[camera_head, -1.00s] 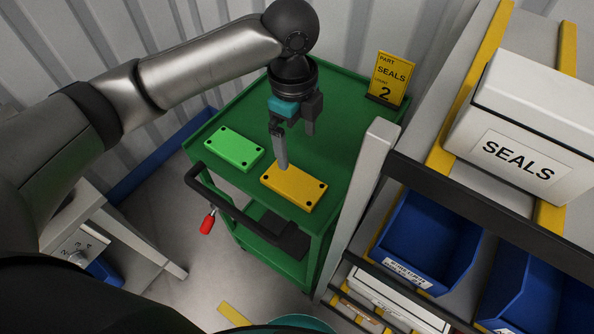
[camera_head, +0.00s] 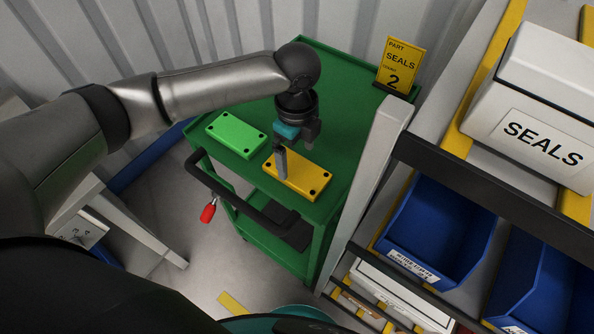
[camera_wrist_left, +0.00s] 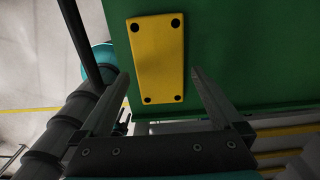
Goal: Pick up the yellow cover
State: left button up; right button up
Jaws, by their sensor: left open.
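The yellow cover (camera_head: 308,178) is a flat rectangular plate with dark corner holes, lying on the top of the green cart (camera_head: 335,118) near its front edge. My left gripper (camera_head: 291,160) is over the cover's left part in the head view, pointing down, with one finger hiding a bit of it. In the left wrist view, the cover (camera_wrist_left: 157,60) lies ahead, roughly between the two spread fingers of the gripper (camera_wrist_left: 163,85). The gripper is open and empty. Whether a fingertip touches the cover I cannot tell. My right gripper is not in view.
A green cover (camera_head: 236,134) lies left of the yellow one. A yellow SEALS sign (camera_head: 400,66) stands at the cart's back right. The cart's black handle (camera_head: 236,200) runs along the front. A rack with blue bins (camera_head: 432,228) and a white SEALS box (camera_head: 540,105) stands at right.

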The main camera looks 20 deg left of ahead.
aim_at(297, 169)
pick_arm(q)
notch_tip(297, 169, down, 4)
jog(key=shift+s+f+b, duration=0.1)
jog(key=shift+b, duration=0.35)
jog(key=shift+d, duration=0.1)
jog(key=c, duration=1.2)
